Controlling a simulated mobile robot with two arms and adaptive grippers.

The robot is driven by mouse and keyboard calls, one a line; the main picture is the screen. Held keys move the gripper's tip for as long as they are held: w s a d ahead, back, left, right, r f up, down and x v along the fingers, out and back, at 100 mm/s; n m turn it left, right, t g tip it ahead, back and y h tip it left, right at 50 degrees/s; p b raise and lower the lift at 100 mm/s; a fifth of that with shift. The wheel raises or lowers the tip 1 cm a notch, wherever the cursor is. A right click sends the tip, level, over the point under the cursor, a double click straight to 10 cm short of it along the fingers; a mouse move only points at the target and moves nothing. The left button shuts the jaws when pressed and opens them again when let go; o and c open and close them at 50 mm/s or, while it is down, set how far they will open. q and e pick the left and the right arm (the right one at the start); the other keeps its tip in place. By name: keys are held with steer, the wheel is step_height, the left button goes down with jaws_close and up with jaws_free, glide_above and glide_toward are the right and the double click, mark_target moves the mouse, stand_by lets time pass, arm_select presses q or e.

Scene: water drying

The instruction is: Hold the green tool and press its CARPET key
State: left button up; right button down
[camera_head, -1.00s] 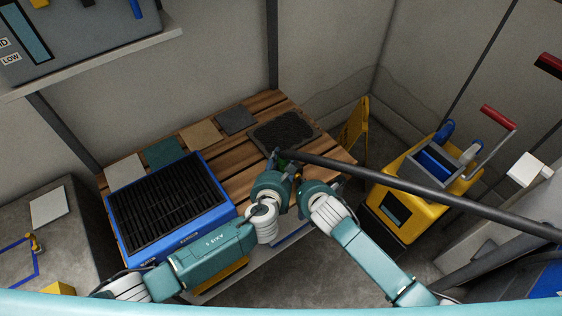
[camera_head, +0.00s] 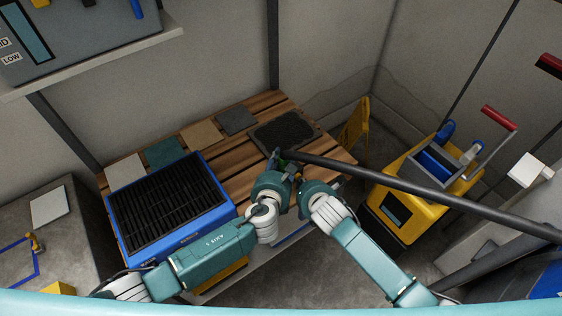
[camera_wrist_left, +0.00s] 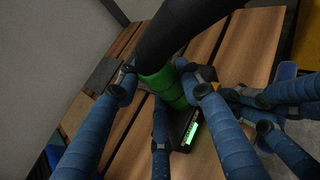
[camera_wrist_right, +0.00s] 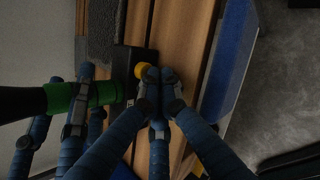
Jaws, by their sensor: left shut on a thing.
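The green tool (camera_wrist_left: 163,84) has a green grip, a thick black tube from one end and a black head with a lit green display (camera_wrist_left: 191,133). My left gripper (camera_head: 276,164) is shut around the green grip, which also shows in the right wrist view (camera_wrist_right: 75,97). My right gripper (camera_head: 297,176) has its fingertips drawn together, with nothing visible between them. In the right wrist view, these tips (camera_wrist_right: 159,75) are right beside a yellow round part (camera_wrist_right: 142,70) on the black head; I cannot tell if they touch. No CARPET lettering is readable.
The slatted wooden bench (camera_head: 205,150) carries a blue tray with a black grille (camera_head: 230,207), several flat sample squares and a dark mat (camera_head: 284,131). A long black tube (camera_head: 430,190) crosses to the right, over a yellow mop bucket (camera_head: 400,205). A grey panel hangs upper left.

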arm_select(q)
steer(key=shift+s+d+f, duration=0.1)
steer(key=shift+s+d, duration=0.1)
steer(key=shift+d, duration=0.05)
arm_select(e)
steer(key=shift+w+a+r, duration=0.15)
steer(key=shift+a+r, duration=0.05)
steer(key=shift+w+a, duration=0.15)
steer(key=shift+w, duration=0.1)
arm_select(q)
steer(key=shift+d, duration=0.1)
arm_select(e)
steer(key=shift+w+a+r, duration=0.1)
steer(key=shift+a, duration=0.1)
arm_select(q)
steer(key=shift+s, duration=0.1)
steer(key=shift+d, duration=0.1)
arm_select(e)
steer(key=shift+s+d+r, duration=0.1)
steer(key=shift+s, duration=0.25)
arm_select(q)
steer(key=shift+a, duration=0.4)
arm_select(e)
steer(key=shift+s+d+f, duration=0.15)
steer(key=shift+s+d, duration=0.9)
steer(key=shift+s, duration=0.25)
steer(key=shift+s+d+f, duration=0.1)
steer(key=shift+s+d, duration=0.95)
steer(key=shift+s, duration=0.2)
